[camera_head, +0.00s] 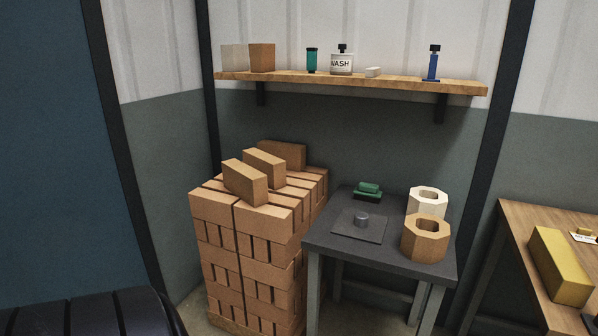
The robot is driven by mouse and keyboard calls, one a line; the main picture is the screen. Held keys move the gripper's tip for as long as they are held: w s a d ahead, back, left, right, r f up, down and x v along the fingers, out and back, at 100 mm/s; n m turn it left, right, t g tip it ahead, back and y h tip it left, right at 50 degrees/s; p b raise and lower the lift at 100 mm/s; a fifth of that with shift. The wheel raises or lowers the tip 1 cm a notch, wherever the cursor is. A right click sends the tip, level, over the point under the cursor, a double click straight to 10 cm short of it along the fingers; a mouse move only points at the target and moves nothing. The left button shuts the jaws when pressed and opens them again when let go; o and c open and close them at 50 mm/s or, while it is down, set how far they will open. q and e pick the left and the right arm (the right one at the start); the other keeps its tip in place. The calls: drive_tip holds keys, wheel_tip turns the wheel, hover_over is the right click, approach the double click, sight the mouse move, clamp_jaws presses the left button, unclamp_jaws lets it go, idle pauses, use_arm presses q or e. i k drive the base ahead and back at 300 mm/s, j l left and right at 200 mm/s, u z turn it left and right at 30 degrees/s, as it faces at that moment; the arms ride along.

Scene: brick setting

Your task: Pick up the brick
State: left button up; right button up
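A tall stack of orange-brown bricks (243,230) stands on the floor left of the small dark table. Three loose bricks lie on top of it: a front one (245,183), a middle one (264,167) and a back one (282,155). They are set apart from each other and turned at an angle to the layer below. Neither my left gripper nor my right gripper shows in the head view.
A dark table (320,236) holds a flat plate with a knob (361,222), a green item (367,191), a white octagonal ring (428,199) and a tan one (425,240). A wooden shelf (390,83) with bottles hangs above. A wooden bench (519,240) stands at right.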

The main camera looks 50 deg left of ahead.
sight(249, 184)
drive_tip(key=j+z, duration=0.15)
drive_tip(key=j, duration=0.3)
drive_tip(key=k+j+z, duration=0.1)
drive_tip(key=j, duration=0.35)
drive_tip(key=k+j+z, duration=0.15)
drive_tip(key=j, duration=0.3)
drive_tip(key=k+j+z, duration=0.1)
drive_tip(key=j, duration=0.35)
drive_tip(key=k+j+z, duration=0.15)
drive_tip(key=j, duration=0.3)
